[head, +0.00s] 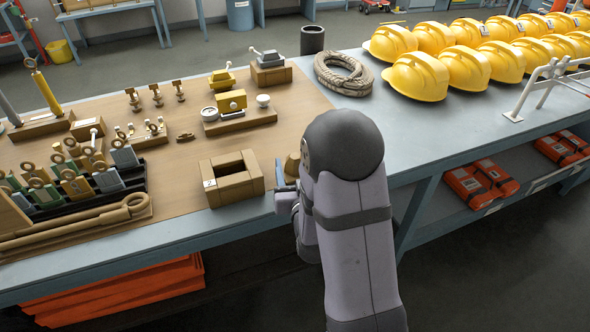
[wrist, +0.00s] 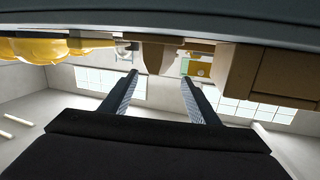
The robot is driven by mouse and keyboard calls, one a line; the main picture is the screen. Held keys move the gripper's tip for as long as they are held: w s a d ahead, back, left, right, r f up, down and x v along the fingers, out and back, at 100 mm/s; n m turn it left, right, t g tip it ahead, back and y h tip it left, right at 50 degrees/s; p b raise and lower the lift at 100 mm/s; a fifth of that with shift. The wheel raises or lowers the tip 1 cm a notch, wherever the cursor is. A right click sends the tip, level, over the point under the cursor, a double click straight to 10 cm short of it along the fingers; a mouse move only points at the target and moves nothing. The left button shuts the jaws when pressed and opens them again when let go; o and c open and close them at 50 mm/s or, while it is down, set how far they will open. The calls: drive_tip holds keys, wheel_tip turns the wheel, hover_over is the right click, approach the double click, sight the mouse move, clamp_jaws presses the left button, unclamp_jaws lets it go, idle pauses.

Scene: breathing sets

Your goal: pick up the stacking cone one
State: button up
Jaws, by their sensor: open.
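A tan, cone-like piece (head: 291,166) stands on the brown mat by the front edge of the bench in the head view, partly hidden by my arm. I take it for the stacking cone. My gripper (head: 284,192) is just in front of it, mostly covered by my arm. In the wrist view my gripper (wrist: 158,80) is open, with two dark fingers apart. A pale tan shape (wrist: 157,58), probably the cone, shows between and beyond the fingertips. Nothing is clearly held. Whether the fingers flank the cone cannot be told.
A hollow wooden block frame (head: 231,178) stands close left of the cone and shows large at right in the wrist view (wrist: 270,75). A gauge set (head: 238,110) sits behind. A rope coil (head: 344,74) and yellow helmets (head: 418,77) are back right. Bare mat lies around the frame.

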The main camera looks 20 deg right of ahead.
sight(296, 164)
drive_tip(key=shift+s+f+n+t, duration=0.3)
drive_tip(key=shift+s+f, duration=0.4)
drive_tip(key=shift+f, duration=0.3)
drive_tip(key=shift+s+f+t, duration=0.2)
drive_tip(key=shift+s+t, duration=0.1)
drive_tip(key=shift+s, duration=0.1)
drive_tip(key=shift+w+d+r, duration=0.1)
drive_tip(key=shift+w+r, duration=0.05)
drive_tip(key=shift+w, duration=0.35)
drive_tip(key=shift+w+d+p, duration=0.1)
drive_tip(key=shift+w+p, duration=0.2)
drive_tip(key=shift+w, duration=0.25)
drive_tip(key=shift+w+d+p, duration=0.15)
drive_tip(key=shift+w+p, duration=0.15)
drive_tip(key=shift+p, duration=0.05)
drive_tip(key=p+x, duration=0.1)
drive_tip(key=x, duration=0.2)
drive_tip(key=shift+d+p, duration=0.15)
drive_tip(key=shift+p, duration=0.25)
drive_tip(key=shift+w+d, duration=0.15)
drive_tip(key=shift+w, duration=0.6)
drive_tip(key=shift+c, duration=0.2)
